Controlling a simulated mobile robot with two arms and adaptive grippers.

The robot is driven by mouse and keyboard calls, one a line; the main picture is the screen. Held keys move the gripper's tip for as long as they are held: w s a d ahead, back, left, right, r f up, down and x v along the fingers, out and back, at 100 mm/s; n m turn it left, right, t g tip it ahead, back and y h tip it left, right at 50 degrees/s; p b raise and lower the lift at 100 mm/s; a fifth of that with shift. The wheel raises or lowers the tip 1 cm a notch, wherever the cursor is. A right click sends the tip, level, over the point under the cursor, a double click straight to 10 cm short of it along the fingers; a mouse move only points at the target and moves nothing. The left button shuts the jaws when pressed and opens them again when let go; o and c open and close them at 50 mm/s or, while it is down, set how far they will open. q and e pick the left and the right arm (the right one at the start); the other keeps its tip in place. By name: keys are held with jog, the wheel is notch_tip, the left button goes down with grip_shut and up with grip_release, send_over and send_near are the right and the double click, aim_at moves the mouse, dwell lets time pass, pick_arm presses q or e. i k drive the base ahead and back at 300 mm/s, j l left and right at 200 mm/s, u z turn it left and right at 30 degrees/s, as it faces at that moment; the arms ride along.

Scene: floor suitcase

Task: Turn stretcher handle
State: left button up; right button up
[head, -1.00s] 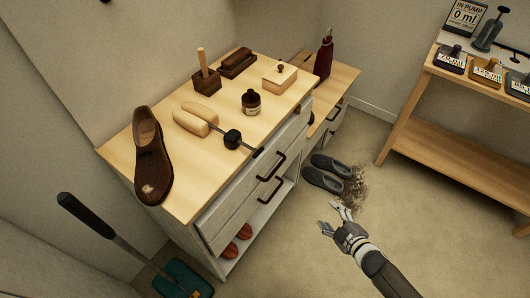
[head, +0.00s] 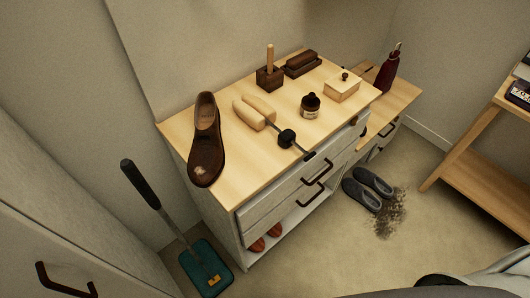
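The shoe stretcher (head: 256,112) lies on the wooden top of the cabinet in the head view. It has two pale wooden halves, a thin rod and a black knob-like handle (head: 287,138) near the front edge. A brown shoe (head: 206,140) with a pale scuffed patch on its toe stands to the left of the stretcher, apart from it. Neither gripper is in view. Part of my own body shows at the bottom right edge.
The cabinet top (head: 238,171) also holds a wooden block with a peg (head: 270,77), dark brushes (head: 303,64), a small jar (head: 310,105) and a lidded box (head: 342,87). Grey slippers (head: 367,188) lie by dirt (head: 388,215) on the floor. A teal dustpan (head: 205,268) stands left.

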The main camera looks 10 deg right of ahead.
aim_at(309, 156)
jog(key=l+u, duration=0.5)
jog(key=i+l+u, duration=0.1)
jog(key=l+u, duration=0.25)
jog(key=u, duration=0.15)
jog(key=k+l+u, duration=0.1)
jog(key=l+u, duration=0.4)
jog(key=k+l+u, duration=0.15)
jog(key=l+u, duration=0.15)
jog(key=u, duration=0.2)
